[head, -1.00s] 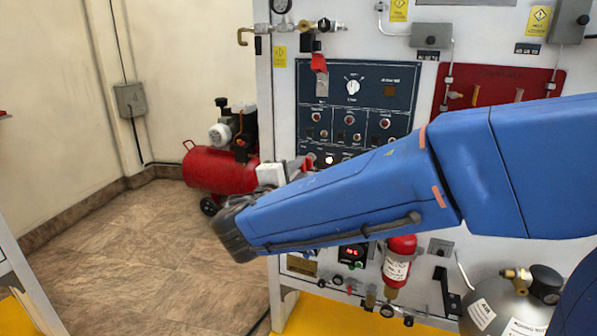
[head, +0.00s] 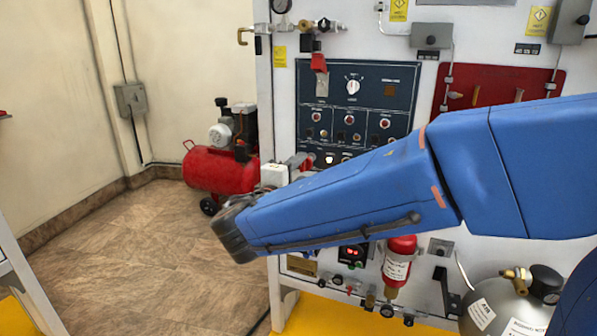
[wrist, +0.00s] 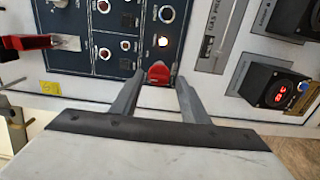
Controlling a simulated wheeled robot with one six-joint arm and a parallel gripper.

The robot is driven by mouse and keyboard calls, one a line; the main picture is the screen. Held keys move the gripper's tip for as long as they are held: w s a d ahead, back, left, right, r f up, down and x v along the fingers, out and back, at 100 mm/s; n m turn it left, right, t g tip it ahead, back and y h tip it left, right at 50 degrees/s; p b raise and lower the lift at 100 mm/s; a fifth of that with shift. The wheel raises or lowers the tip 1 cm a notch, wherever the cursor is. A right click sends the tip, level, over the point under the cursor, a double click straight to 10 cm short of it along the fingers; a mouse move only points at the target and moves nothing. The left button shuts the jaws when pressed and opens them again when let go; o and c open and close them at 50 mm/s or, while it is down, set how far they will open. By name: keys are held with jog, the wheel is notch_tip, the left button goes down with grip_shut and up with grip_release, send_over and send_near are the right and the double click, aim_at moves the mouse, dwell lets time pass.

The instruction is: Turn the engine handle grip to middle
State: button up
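The engine handle grip seems to be the small red piece (wrist: 158,73) at the lower edge of the dark control panel in the wrist view. My gripper (wrist: 160,82) has its two grey fingers apart, one on each side of the red piece. Gaps seem to show between the fingers and the red piece, but contact is hard to judge. In the head view my gripper (head: 300,162) is at the panel's lower left, and my blue arm hides much of that area. I cannot make out the grip there.
A red-handled lever (head: 318,63) sits at the panel's upper left and also shows in the wrist view (wrist: 26,42). A lit lamp (wrist: 162,42) is just above the red piece. A red compressor (head: 217,170) stands on the floor at left. Digital displays (wrist: 277,94) are at right.

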dwell(0.3)
jog(key=v, duration=1.7)
jog(key=shift+s, duration=0.15)
jog(key=w+d+f+m+g+h, duration=0.15)
jog(key=d+f+g, duration=0.3)
jog(key=d, duration=0.85)
jog(key=d+f+m+g+h, duration=0.1)
jog(key=d+f+m+g, duration=0.3)
jog(key=d, duration=0.8)
jog(key=s+d+f+m+g+y, duration=0.3)
jog(key=s+d+f+m+y, duration=0.5)
jog(key=s+d, duration=0.3)
jog(key=shift+s+d+f+g+y, duration=0.3)
jog(key=shift+s+f, duration=0.4)
jog(key=shift+s, duration=0.75)
jog(key=shift+a+m, duration=0.1)
jog(key=shift+m, duration=0.15)
jog(key=shift+c, duration=0.3)
